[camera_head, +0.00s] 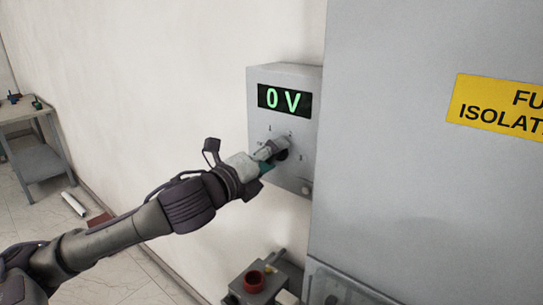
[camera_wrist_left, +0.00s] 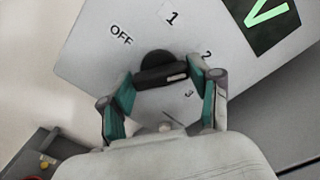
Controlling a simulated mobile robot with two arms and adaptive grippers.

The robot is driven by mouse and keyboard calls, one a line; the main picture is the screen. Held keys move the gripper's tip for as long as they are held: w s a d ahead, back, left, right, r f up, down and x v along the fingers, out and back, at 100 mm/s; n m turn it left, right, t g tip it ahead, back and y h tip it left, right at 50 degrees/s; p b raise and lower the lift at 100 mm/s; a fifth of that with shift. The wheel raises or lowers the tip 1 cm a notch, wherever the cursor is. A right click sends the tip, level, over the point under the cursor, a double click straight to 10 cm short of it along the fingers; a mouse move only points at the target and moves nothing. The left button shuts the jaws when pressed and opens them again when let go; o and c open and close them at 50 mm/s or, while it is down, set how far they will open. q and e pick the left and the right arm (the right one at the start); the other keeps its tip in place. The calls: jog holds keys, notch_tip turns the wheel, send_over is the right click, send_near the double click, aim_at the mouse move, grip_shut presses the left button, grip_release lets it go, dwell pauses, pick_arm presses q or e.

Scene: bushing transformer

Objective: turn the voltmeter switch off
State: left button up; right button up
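The voltmeter (camera_head: 258,115) is a grey box on the wall, and its display (camera_head: 284,100) reads "0 V" in green. Below it is the black rotary switch (camera_wrist_left: 157,70), with marks OFF, 1, 2 and 3 around it in the left wrist view. The white mark on its handle lies toward the right end, on the side of 2 and 3. My left gripper (camera_wrist_left: 161,80) is at the switch, its teal-padded fingers apart at either end of the handle. I cannot tell whether they press on it. In the head view my left gripper (camera_head: 276,152) partly hides the switch. My right gripper is out of view.
A large grey cabinet (camera_head: 420,190) with a yellow sign (camera_head: 500,105) stands just right of the voltmeter. A grey box with a red button (camera_head: 254,281) is below. A small table (camera_head: 38,160) stands far left. The wall left of the voltmeter is clear.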

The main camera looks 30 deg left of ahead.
pick_arm(q)
jog(key=c, duration=0.6)
jog(key=shift+n, duration=0.3)
jog(key=shift+r+n+p, duration=0.1)
jog(key=shift+n+p, duration=4.75)
jog(key=shift+n, duration=6.85)
